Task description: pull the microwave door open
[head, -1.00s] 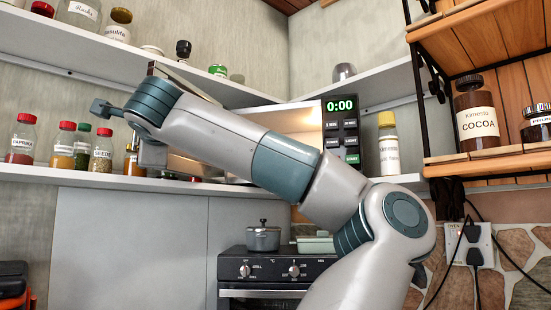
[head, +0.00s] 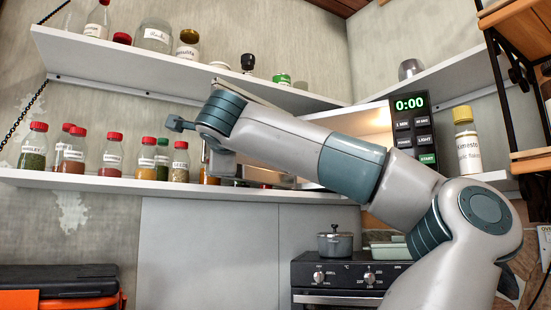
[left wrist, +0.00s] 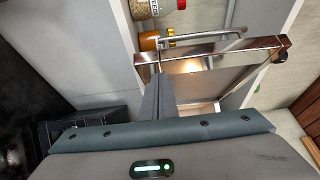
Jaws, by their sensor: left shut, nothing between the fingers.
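The microwave stands on the lower shelf, with its lit opening (head: 367,124) and its control panel (head: 413,130) reading 0:00 visible. Its door (head: 268,106) is swung open, largely hidden behind my arm in the head view. In the left wrist view the door (left wrist: 225,82) shows its glass panel, shiny frame and bar handle (left wrist: 195,36). My left gripper (left wrist: 159,78) is shut and empty, its fingers close to the door frame's edge. I cannot tell whether they touch it. In the head view its fingers are hidden behind the hand. My right gripper is in neither view.
Several spice jars (head: 145,158) stand on the lower shelf (head: 100,184) left of the door. A yellow-capped bottle (head: 467,140) stands right of the microwave. Below are a stove (head: 345,275) with a pot (head: 335,243), and a toolbox (head: 65,288).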

